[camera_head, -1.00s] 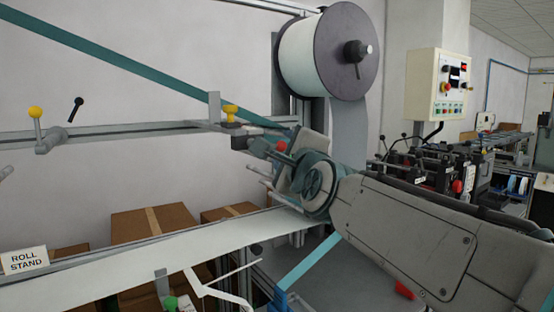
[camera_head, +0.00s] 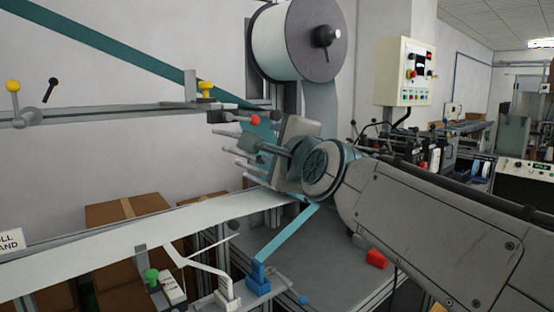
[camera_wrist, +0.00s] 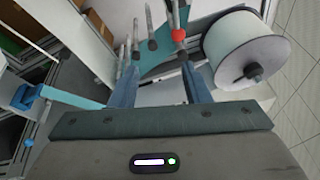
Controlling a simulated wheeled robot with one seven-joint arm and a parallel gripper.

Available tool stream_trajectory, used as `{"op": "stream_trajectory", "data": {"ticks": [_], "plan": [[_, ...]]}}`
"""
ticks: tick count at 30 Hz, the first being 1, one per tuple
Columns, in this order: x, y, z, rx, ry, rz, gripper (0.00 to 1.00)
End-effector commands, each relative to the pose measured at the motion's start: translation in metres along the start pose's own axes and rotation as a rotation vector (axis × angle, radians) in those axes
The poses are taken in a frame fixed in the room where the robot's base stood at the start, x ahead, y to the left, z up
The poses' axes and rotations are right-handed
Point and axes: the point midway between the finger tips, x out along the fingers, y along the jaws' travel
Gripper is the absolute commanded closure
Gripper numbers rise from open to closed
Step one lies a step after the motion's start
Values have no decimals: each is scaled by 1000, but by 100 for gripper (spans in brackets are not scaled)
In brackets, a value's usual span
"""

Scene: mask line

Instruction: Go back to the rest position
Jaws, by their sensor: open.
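My gripper (camera_head: 270,148) is at the end of my grey arm, in the middle of the head view. In the wrist view its two blue-grey fingers (camera_wrist: 158,75) stand apart with nothing held between them. Past the fingertips are several grey rods (camera_wrist: 135,48) and a red ball knob (camera_wrist: 178,35). The red knob (camera_head: 255,120) and the rods (camera_head: 240,160) also show just left of my gripper in the head view. I cannot tell whether the gripper touches any of them.
A large white roll (camera_head: 285,40) hangs behind my arm. A white web (camera_head: 130,235) runs along the lower left, with a teal strip (camera_head: 285,240) near it. A cream control box (camera_head: 403,72) is on the right.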

Motion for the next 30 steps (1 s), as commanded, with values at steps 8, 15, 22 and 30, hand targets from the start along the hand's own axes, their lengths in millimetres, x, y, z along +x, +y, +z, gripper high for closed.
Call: {"op": "stream_trajectory", "data": {"ticks": [8,15,22,30], "plan": [[-48,126,-78,-619,27,499,57],[-147,234,-139,-1072,-203,1012,57],[-228,287,-162,-1253,-485,1301,57],[-246,298,-165,-1284,-565,1356,64]]}}
